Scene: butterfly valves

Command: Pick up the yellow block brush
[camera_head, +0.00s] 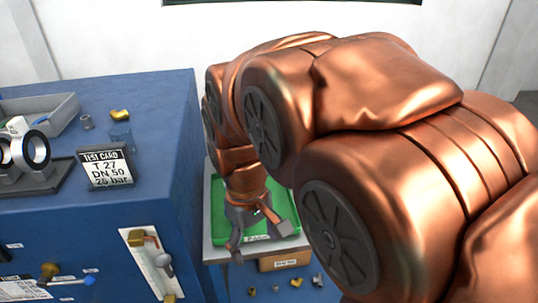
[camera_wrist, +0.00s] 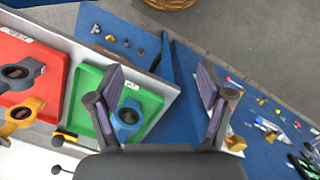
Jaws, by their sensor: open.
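A small yellow piece (camera_head: 120,115) lies on top of the blue cabinet, near its back right, in the head view. It may be the yellow block brush, but it is too small to tell. My gripper (camera_head: 263,236) is open above the green tray, to the right of and lower than that piece.
The blue cabinet (camera_head: 160,100) carries a grey bin (camera_head: 45,112), a test card (camera_head: 105,167) and a clear blue cup (camera_head: 121,136). The green tray (camera_wrist: 152,105) holds a blue valve (camera_wrist: 127,117). A red tray (camera_wrist: 45,60) holds more valves.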

